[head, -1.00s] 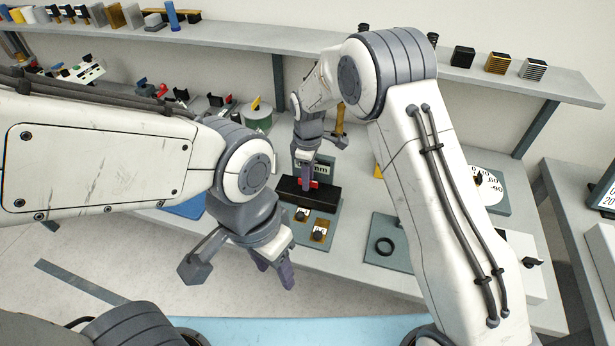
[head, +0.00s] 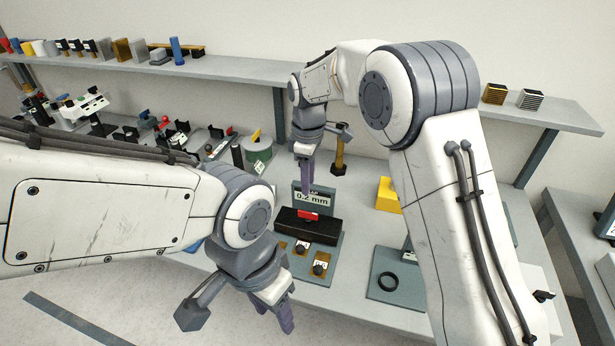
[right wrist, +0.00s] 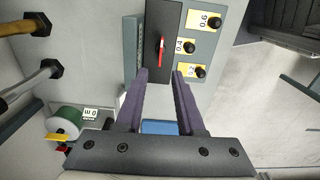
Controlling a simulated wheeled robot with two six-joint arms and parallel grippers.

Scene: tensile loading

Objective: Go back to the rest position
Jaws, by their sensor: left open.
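My right gripper (head: 307,178) hangs above and behind a black block (head: 310,228) with a red handle (head: 307,215). In the right wrist view its two purple fingers (right wrist: 161,72) are apart with nothing between them. The red handle (right wrist: 161,50) and black block lie beyond the fingertips, apart from them. My left gripper (head: 284,318) is low, in front of the bench edge, with its fingers pointing down. It is open and holds nothing visible.
A grey plate with small black knobs (head: 320,268) carries the block, before a "0.2 mm" sign (head: 313,197). A shelf (head: 230,66) runs behind.

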